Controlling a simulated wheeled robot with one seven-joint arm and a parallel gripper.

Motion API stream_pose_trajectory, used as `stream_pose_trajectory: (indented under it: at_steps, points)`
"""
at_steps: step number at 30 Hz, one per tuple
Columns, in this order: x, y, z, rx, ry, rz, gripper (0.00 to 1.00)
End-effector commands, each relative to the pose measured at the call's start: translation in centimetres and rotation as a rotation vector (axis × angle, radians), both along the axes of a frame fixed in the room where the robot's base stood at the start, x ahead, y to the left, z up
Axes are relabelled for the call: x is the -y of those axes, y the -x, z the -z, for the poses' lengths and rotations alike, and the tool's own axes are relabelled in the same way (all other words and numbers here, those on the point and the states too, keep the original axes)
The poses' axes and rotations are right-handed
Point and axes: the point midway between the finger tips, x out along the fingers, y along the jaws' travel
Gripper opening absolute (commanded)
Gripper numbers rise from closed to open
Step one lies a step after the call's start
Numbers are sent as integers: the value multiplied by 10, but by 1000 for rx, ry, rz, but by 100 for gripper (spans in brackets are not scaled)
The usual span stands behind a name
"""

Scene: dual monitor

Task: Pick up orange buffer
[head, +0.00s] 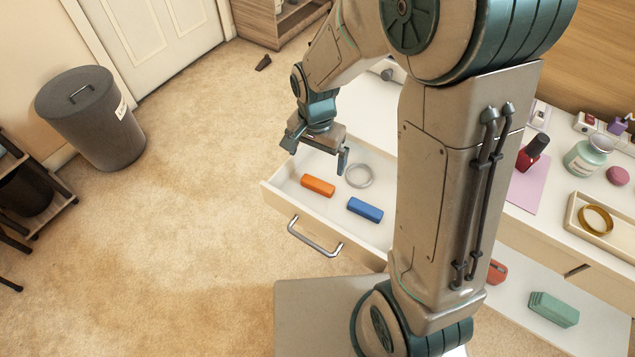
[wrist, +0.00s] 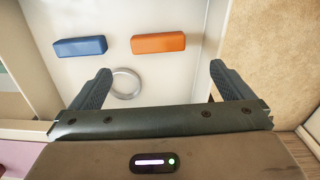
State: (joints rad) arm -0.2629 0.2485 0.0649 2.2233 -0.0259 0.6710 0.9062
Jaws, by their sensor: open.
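The orange buffer (head: 318,185) is a small block lying in an open white drawer (head: 283,187). It also shows in the wrist view (wrist: 158,42), ahead of my gripper and between the lines of its two fingers. My gripper (head: 316,158) is open and empty, above the back part of the drawer. Its two dark fingers show in the wrist view (wrist: 160,85), spread wide and apart from the buffer.
A blue block (head: 365,209) lies beside the orange one, and a silver ring (head: 359,175) lies behind them. A second open drawer holds a green block (head: 553,308) and a red item (head: 497,272). The desktop holds a nail polish bottle (head: 533,153) and a wooden tray (head: 574,223).

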Motion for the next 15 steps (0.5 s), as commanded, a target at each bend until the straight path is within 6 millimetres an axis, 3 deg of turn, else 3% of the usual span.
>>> stream_pose_trajectory:
  at_steps: [3,15]
  points:
    - [1,0,25,-3,1,2,100]
    - [2,2,65,-3,1,1,100]
